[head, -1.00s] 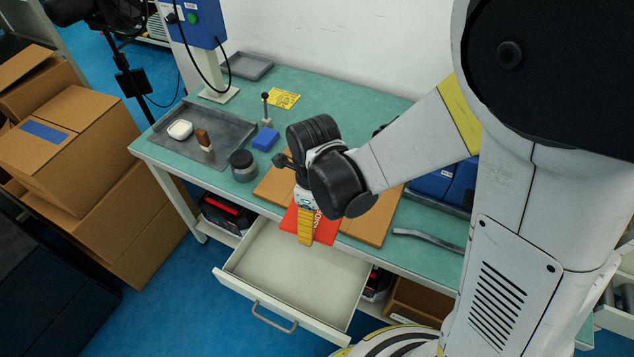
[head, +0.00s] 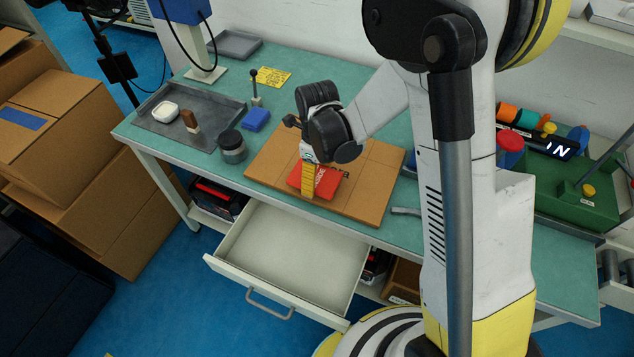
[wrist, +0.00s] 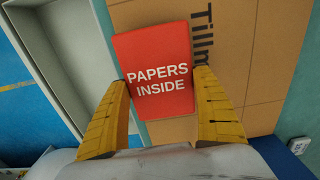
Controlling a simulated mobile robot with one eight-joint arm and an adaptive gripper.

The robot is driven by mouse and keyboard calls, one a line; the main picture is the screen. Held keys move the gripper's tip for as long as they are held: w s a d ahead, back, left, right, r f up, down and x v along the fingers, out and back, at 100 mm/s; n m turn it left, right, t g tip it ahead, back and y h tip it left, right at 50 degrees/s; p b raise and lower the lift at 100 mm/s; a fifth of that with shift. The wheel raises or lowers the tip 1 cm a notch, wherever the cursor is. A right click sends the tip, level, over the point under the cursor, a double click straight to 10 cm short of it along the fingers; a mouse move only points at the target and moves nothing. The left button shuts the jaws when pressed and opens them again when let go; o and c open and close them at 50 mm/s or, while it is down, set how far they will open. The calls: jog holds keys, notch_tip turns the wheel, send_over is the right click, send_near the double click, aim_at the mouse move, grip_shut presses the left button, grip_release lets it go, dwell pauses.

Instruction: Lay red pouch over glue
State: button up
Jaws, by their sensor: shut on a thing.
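The red pouch (head: 328,181), printed "PAPERS INSIDE", is between the yellow fingers of my gripper (head: 308,192) in the head view. In the wrist view the pouch (wrist: 155,62) lies flat-side toward the camera, with one finger of my gripper (wrist: 162,82) against each side edge. My gripper is shut on it. The pouch is over the front part of a brown cardboard sheet (head: 275,152); I cannot tell whether it touches it. I cannot make out anything clearly as glue; it may be hidden under the pouch or behind my arm.
A grey tray (head: 215,108) holds a white dish (head: 165,112) and a brown-and-white brush-like item (head: 190,121). A dark-lidded jar (head: 231,146) and a blue block (head: 256,119) stand left of the cardboard. An open empty drawer (head: 290,248) juts out below the table's front edge.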

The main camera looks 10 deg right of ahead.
notch_tip(320, 180, down, 2)
jog(key=shift+w+f+b, duration=0.1)
jog(key=shift+f+b, duration=0.05)
jog(key=shift+b, duration=0.15)
jog(key=o, duration=1.1)
jog(key=shift+o, duration=0.2)
